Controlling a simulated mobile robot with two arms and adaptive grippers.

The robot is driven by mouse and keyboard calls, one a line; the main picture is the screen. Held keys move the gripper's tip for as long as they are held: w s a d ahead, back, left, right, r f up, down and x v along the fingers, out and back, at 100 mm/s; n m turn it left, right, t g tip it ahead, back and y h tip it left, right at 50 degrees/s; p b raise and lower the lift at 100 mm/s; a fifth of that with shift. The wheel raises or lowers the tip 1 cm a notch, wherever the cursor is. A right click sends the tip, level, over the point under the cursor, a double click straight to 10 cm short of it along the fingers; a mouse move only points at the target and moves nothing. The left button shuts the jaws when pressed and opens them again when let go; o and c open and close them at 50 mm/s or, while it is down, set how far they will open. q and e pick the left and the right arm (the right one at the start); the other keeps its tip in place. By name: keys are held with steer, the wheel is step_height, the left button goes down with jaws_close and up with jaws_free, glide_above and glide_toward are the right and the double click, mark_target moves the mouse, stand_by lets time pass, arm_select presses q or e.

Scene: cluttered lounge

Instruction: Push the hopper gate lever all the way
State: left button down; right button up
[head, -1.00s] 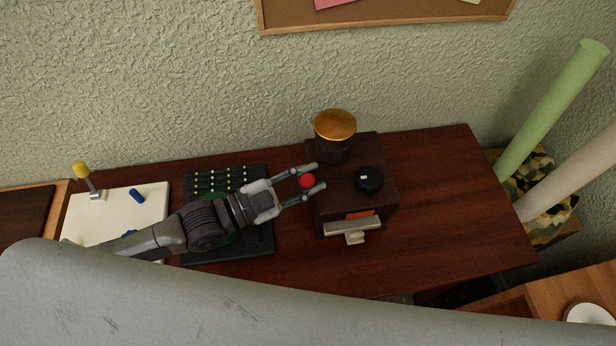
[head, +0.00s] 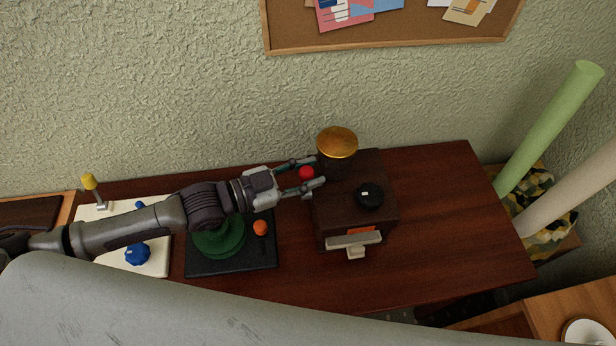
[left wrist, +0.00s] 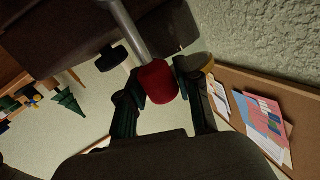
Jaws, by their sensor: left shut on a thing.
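The brown hopper box (head: 330,225) stands on the dark wooden table, with a gold-lidded jar (head: 337,141) at its back and a black dial (head: 369,196) on top. The red lever knob (head: 306,173) is at the box's left side, near the back. My left gripper (head: 312,173) reaches in from the left and is shut on this knob, one finger on each side. In the left wrist view the red knob (left wrist: 158,82) sits between the fingers on a grey metal rod (left wrist: 125,30). The lever's base is hidden. My right gripper is not in view.
A black board (head: 230,262) with a green round piece (head: 218,238) and an orange knob (head: 260,228) lies under my left arm. A white board (head: 158,262) with a blue knob (head: 137,254) is farther left. The table's right side (head: 450,230) is clear.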

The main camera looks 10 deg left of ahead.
arm_select(q)
steer(key=shift+w+a, duration=0.15)
steer(key=shift+w, duration=0.1)
steer(key=c, duration=0.9)
jaws_free()
steer(key=shift+w+f, duration=0.1)
steer(key=shift+o, duration=0.2)
steer(key=shift+s+a, duration=0.15)
steer(key=shift+s, duration=0.1)
steer(key=v, duration=1.1)
steer(key=shift+a, duration=0.25)
steer(key=shift+s, duration=0.1)
